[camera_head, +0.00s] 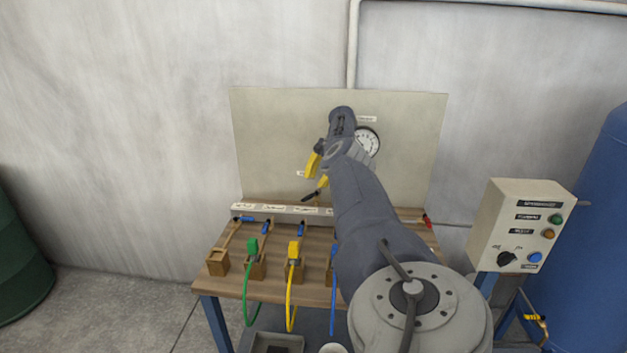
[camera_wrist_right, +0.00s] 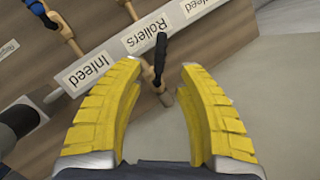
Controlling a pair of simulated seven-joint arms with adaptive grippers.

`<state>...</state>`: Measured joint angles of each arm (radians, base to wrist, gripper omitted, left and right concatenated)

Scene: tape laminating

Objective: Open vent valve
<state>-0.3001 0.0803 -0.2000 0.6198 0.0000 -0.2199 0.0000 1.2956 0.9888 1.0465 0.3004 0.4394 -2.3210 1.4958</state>
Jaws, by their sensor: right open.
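A valve with a black lever (camera_wrist_right: 160,54) and a brass-coloured stem stands just beyond and between my right fingertips in the wrist view. I take it for the vent valve, but no label names it so. In the head view its black lever (camera_head: 312,196) shows just below the fingers. My right gripper (camera_head: 317,174) has yellow fingers and is open in front of the upright panel. In the wrist view the right gripper (camera_wrist_right: 159,72) has a wide gap, with neither finger visibly on the lever. My left gripper is not in view.
A labelled strip (camera_wrist_right: 115,52) reads "Infeed" and "Rollers". Blue-handled valves (camera_head: 300,229) and a red one (camera_head: 427,220) line the wooden bench (camera_head: 310,290). Green (camera_head: 251,290) and yellow hoses (camera_head: 290,300) hang in front. A gauge (camera_head: 368,142) is partly behind my arm; a control box (camera_head: 515,230) stands right.

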